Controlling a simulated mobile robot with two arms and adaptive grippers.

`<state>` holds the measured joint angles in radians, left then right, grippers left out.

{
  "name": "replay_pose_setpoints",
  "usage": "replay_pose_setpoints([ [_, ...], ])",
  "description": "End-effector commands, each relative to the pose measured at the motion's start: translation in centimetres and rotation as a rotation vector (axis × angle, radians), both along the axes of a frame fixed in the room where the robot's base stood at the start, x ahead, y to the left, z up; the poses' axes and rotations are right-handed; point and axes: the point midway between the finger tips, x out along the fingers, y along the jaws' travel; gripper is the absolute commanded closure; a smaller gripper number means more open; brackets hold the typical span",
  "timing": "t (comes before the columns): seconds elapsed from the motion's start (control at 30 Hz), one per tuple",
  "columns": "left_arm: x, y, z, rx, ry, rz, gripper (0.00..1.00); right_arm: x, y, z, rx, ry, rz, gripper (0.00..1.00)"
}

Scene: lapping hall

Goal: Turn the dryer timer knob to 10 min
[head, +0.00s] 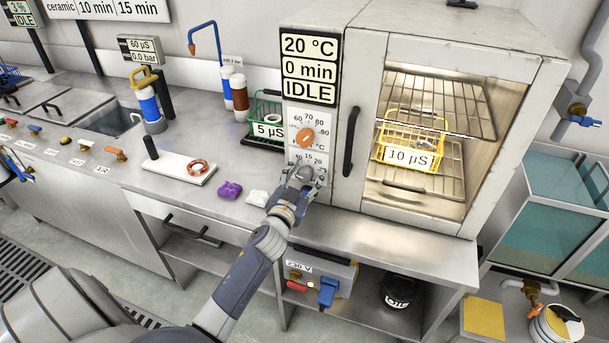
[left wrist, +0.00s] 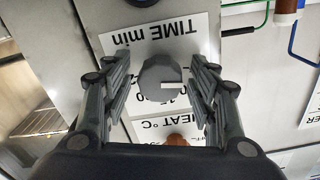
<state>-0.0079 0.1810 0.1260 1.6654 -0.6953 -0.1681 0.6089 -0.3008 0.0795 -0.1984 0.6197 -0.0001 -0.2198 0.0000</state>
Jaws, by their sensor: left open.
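The dryer's timer knob (left wrist: 160,80) is round and grey with a white pointer mark, on a white plate (left wrist: 113,40) lettered TIME min. The plate appears upside down in the left wrist view, and the mark points to the picture's right. My left gripper (left wrist: 160,66) is open, with one finger on each side of the knob; I cannot tell whether they touch it. In the head view my left gripper (head: 304,176) covers the knob at the panel's bottom. The dryer display (head: 309,68) reads 20 °C, 0 min, IDLE. My right gripper is not in view.
The orange heat knob (head: 304,137) sits just above. The dryer (head: 348,185) has a dark handle (head: 350,140) right of the panel and a yellow 10 µS basket (head: 410,153) inside. A green basket (head: 262,134) and purple lump (head: 230,190) lie left.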

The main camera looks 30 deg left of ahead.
Motion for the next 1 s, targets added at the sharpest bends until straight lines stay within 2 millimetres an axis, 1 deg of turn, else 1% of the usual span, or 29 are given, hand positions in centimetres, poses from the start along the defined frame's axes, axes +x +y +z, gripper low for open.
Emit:
replay_pose_setpoints([
  [0.1, -0.01, 0.00, 0.00, 0.000, 0.000, 0.000, 0.46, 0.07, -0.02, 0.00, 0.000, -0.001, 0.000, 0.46],
  [0.13, -0.01, 0.00, 0.00, 0.000, 0.000, 0.000, 0.48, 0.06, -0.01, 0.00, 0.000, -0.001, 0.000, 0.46],
  [0.17, -0.02, 0.00, 0.00, 0.000, 0.000, 0.000, 0.55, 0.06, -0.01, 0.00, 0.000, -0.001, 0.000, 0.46],
  [0.2, -0.02, 0.00, 0.00, 0.000, 0.000, 0.000, 0.64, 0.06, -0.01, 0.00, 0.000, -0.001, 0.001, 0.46],
  [0.27, -0.02, 0.00, 0.00, 0.000, 0.000, 0.000, 0.78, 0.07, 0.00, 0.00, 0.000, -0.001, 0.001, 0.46],
  [0.3, -0.02, 0.00, 0.00, 0.000, 0.000, 0.000, 0.87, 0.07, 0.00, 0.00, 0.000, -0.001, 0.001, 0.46],
  [0.33, -0.03, -0.01, 0.00, 0.000, 0.000, 0.000, 0.90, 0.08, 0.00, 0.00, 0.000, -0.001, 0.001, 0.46],
  [0.67, -0.03, -0.02, 0.00, 0.027, 0.007, 0.000, 0.90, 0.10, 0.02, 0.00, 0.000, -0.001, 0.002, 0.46],
  [0.87, -0.02, -0.05, -0.02, 0.120, 0.029, 0.000, 0.90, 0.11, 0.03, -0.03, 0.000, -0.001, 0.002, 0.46],
  [1.0, -0.01, -0.08, -0.03, 0.223, 0.054, 0.000, 0.90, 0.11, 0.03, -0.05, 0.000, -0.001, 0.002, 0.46],
])
